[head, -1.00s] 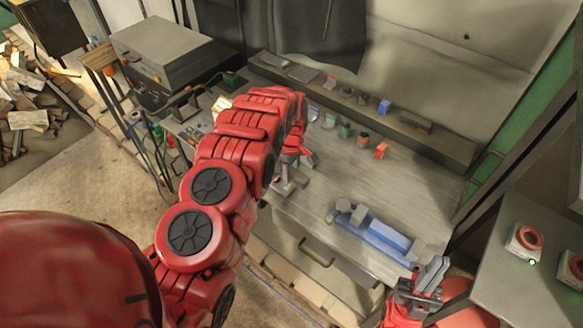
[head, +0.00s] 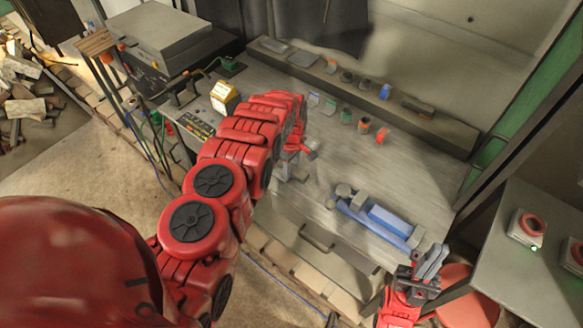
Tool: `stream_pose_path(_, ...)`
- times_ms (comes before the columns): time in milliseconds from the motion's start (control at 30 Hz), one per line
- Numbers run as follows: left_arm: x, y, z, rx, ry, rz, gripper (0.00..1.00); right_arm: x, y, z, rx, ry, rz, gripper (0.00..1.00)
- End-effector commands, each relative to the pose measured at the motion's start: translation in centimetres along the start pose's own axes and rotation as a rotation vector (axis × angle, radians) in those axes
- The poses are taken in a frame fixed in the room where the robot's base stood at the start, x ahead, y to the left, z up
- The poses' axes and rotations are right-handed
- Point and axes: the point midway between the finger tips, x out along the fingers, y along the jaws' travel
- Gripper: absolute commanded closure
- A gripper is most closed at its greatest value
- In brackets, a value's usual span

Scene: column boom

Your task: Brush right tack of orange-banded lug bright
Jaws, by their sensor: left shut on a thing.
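A small orange-banded lug (head: 382,134) stands on the bench top, right of my left gripper. Its tacks are too small to make out. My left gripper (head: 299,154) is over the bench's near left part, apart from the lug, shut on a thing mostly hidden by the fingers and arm. Something grey (head: 284,172) shows just below it, but I cannot tell whether it is the held thing.
Several small banded pieces stand near the lug, including a green one (head: 346,116). A blue-banded piece (head: 386,91) sits on the back ledge (head: 445,130). A yellow box (head: 224,96) stands at the left. A side panel with red buttons (head: 530,225) is at the right. The bench middle is clear.

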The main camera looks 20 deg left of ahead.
Motion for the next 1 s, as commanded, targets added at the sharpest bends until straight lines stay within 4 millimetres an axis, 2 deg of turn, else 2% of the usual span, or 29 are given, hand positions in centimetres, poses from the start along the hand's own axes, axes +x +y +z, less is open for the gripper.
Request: stream_pose_path(1000, 0.66, 0.19, -0.02, 0.000, 0.000, 0.001, 1.00, -0.81, -0.04, 0.14, 0.000, 0.000, 0.000, 1.00)
